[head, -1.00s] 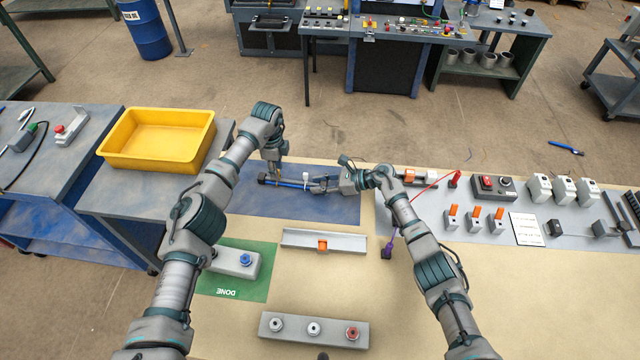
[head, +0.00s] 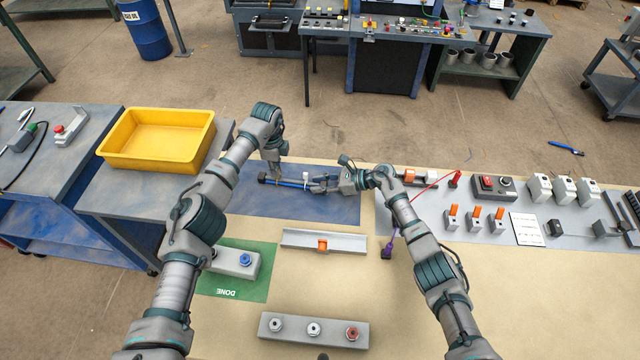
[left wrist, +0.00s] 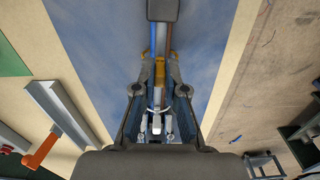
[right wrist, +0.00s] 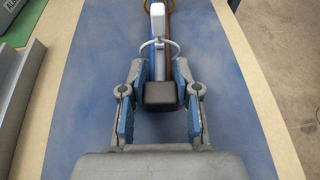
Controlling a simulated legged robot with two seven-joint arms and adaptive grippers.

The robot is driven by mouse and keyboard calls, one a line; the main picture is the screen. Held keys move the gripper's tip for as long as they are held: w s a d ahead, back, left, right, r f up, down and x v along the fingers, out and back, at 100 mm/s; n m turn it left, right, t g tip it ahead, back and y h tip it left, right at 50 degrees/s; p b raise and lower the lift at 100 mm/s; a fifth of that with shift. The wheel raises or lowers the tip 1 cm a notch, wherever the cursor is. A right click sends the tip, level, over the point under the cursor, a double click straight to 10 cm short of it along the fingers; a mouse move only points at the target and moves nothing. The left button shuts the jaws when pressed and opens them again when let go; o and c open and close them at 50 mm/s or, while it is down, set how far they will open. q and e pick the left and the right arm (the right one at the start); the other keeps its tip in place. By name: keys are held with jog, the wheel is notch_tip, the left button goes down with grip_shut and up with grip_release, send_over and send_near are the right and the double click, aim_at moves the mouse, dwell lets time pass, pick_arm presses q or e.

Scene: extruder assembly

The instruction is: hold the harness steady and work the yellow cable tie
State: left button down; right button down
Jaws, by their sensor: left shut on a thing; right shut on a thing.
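The harness lies on the blue mat (head: 335,208), its blue cable (head: 290,183) running left to right. In the left wrist view, the blue and brown cables (left wrist: 170,35) lead to a black end block (left wrist: 162,9). The yellow cable tie (left wrist: 159,72) sits between the fingertips of my left gripper (left wrist: 160,68), which is shut on it. A white tie (right wrist: 156,45) is around the cables. My right gripper (right wrist: 158,75) is shut on the harness near the other black end block (right wrist: 160,95). The exact contact is partly hidden.
A purple tool (head: 387,252) and orange-levered parts (head: 475,217) are to the right. A yellow bin (head: 158,138) stands on the left table.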

pick_arm(q)
jog(key=shift+r, duration=1.55)
pick_arm(e)
jog(key=shift+s+f, duration=0.2)
jog(key=shift+f, duration=0.3)
pick_arm(q)
jog(key=c, duration=1.1)
grip_release()
jog(key=shift+r, duration=2.5)
pick_arm(e)
jog(key=c, duration=0.7)
grip_release()
jog(key=shift+c, duration=0.2)
jog(key=shift+w+r, duration=0.1)
jog(key=shift+d+r, duration=0.1)
